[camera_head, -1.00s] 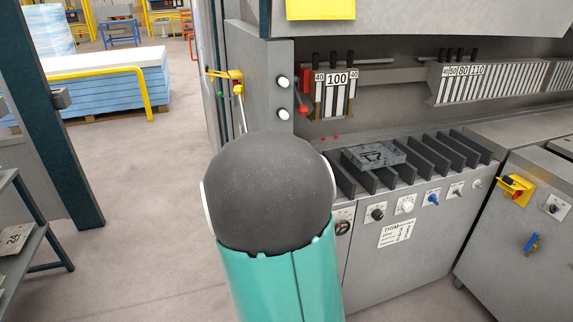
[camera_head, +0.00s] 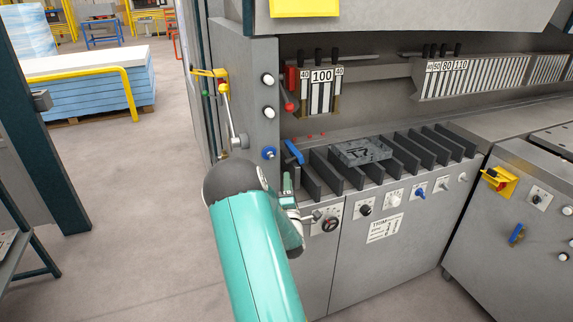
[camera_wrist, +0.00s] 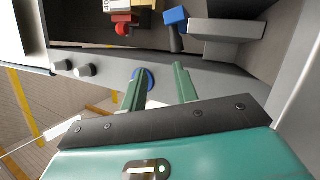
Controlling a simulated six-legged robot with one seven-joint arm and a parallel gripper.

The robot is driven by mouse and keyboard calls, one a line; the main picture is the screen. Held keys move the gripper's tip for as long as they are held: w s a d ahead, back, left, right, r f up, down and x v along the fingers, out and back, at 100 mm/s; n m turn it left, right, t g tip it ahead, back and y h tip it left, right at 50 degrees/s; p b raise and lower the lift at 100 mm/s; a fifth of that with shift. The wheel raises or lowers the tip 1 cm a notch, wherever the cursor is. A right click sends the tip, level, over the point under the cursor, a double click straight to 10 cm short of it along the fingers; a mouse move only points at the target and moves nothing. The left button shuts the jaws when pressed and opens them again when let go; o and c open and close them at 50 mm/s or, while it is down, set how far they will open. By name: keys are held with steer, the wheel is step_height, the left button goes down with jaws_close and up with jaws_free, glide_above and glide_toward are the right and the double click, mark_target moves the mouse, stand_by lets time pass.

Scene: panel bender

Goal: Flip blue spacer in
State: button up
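A blue piece (camera_head: 293,152), which looks like the blue spacer, sits tilted at the left end of the slotted rack on the machine. In the wrist view the blue spacer (camera_wrist: 176,16) is a blue block on a dark stem, beyond the fingertips and a little right. My gripper (camera_wrist: 159,68) has its two green fingers apart with nothing between them. In the head view my gripper (camera_head: 288,182) is partly hidden by my arm, just below the blue piece. A round blue knob (camera_head: 269,153) is on the grey side panel; the same knob (camera_wrist: 142,78) shows behind the left finger.
Dark rack plates (camera_head: 405,158) stand in a row right of the blue piece, with a grey block (camera_head: 361,151) lying on them. White buttons (camera_head: 268,80) are on the side panel. Open floor lies left.

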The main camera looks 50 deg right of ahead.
mark_target(286, 163)
steer(key=w+d, duration=0.4)
steer(key=d, duration=0.1)
steer(key=w+d+r, duration=0.1)
steer(key=w+d, duration=0.2)
steer(key=shift+r, duration=0.1)
jaws_close()
